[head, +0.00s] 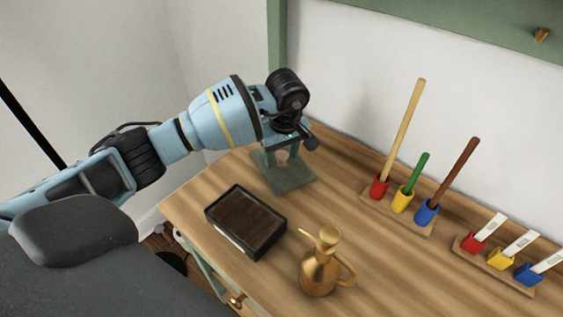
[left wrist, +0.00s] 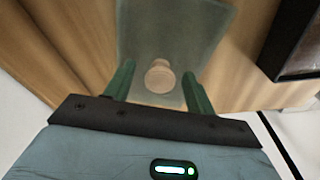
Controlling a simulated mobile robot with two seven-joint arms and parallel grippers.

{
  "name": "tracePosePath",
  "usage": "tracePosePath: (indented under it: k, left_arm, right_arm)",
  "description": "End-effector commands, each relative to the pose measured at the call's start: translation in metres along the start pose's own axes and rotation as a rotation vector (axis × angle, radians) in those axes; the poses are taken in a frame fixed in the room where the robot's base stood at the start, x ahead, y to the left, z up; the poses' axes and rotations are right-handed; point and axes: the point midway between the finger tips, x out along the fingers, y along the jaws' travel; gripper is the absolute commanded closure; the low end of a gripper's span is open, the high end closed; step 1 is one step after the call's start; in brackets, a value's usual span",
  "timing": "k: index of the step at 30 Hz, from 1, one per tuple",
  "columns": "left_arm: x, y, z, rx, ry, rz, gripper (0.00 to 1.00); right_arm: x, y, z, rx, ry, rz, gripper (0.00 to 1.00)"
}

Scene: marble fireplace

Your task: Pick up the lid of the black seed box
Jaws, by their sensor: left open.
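The black seed box (head: 213,222), filled with brown soil, sits open near the table's left edge. Its corner also shows at the right of the left wrist view (left wrist: 270,58). The lid (head: 293,182) is a clear, greenish plate with a round wooden knob, and it lies on the table behind the box. In the left wrist view the lid (left wrist: 178,28) is straight ahead. My left gripper (head: 281,151) is over the lid, pointing down. Its green fingers (left wrist: 158,72) are open, one to each side of the knob. Whether they touch it I cannot tell. My right gripper is not in view.
A brass watering can (head: 320,272) stands in front of the box to the right. A rack of coloured cups with long handled tools (head: 402,200) and a rack of labels (head: 500,262) stand along the wall. The wooden table (head: 370,250) is clear between them.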

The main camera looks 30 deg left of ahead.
Motion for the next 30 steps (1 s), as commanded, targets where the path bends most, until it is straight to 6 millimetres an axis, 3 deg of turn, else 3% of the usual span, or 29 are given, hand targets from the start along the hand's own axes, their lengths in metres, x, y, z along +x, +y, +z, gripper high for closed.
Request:
tracePosePath:
  k: [6,17,25,30]
  left_arm:
    - [0.0,0.0,0.0,0.0,0.0,0.001,0.46]
    - [0.0,0.0,0.0,0.0,0.0,0.0,0.93]
    - [-0.003,0.0,-0.001,0.0,0.001,0.001,0.94]
    - [-0.025,0.001,-0.004,0.0,0.003,0.004,0.94]
  right_arm:
    - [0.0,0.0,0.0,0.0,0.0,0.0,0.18]
    - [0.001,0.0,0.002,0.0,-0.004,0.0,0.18]
    - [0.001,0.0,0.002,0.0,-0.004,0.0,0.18]
    - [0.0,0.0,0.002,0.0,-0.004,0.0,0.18]
